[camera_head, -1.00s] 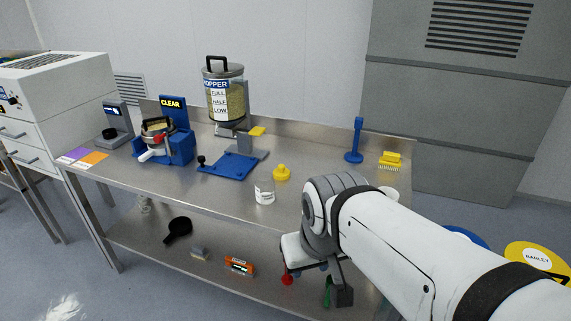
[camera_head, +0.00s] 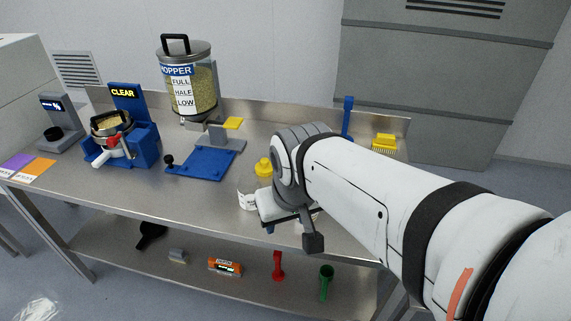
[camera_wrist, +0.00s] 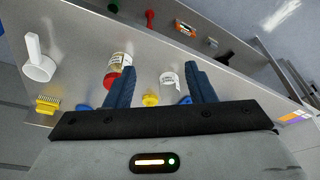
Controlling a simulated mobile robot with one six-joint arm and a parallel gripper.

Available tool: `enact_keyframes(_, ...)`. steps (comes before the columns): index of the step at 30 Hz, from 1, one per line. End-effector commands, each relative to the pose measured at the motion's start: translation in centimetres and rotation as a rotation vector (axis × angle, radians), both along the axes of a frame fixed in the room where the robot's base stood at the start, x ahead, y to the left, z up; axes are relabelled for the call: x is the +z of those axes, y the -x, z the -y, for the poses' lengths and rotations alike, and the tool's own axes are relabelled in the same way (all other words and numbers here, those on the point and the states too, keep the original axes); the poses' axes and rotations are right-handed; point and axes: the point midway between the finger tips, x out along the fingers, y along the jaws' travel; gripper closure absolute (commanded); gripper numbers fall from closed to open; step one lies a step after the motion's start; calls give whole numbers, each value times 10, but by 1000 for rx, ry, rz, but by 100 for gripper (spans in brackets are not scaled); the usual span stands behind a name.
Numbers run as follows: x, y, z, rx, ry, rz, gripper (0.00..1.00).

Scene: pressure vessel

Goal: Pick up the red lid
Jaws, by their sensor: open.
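The red lid (camera_wrist: 110,78) shows in the wrist view, on the end of a clear jar with a pale label (camera_wrist: 120,60). It lies left of and partly behind my gripper's left finger. My gripper (camera_wrist: 160,66) is open, with its two blue fingers apart and nothing held between them. In the head view my wrist hangs over the front right part of the steel table (camera_head: 210,215), and the arm hides the jar and its lid.
A white labelled cup (camera_wrist: 169,80) and a yellow knobbed piece (camera_wrist: 150,98) show between the fingers. A white handled vessel (camera_wrist: 38,66) and yellow brush (camera_wrist: 47,103) lie left. The blue plate (camera_head: 205,164) and hopper (camera_head: 188,85) stand farther back. Red (camera_head: 278,265) and green (camera_head: 326,282) tools are on the lower shelf.

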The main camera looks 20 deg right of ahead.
Motion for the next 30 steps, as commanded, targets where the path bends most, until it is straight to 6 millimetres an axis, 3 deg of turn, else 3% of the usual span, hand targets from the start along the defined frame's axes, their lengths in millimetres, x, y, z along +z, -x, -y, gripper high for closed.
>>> enact_keyframes(8,-13,-79,53,-355,35,11,28)
enact_keyframes(15,-44,-145,102,-635,38,58,12)
enact_keyframes(21,-61,-169,121,-735,29,83,12)
enact_keyframes(30,-88,-178,129,-746,28,84,12)
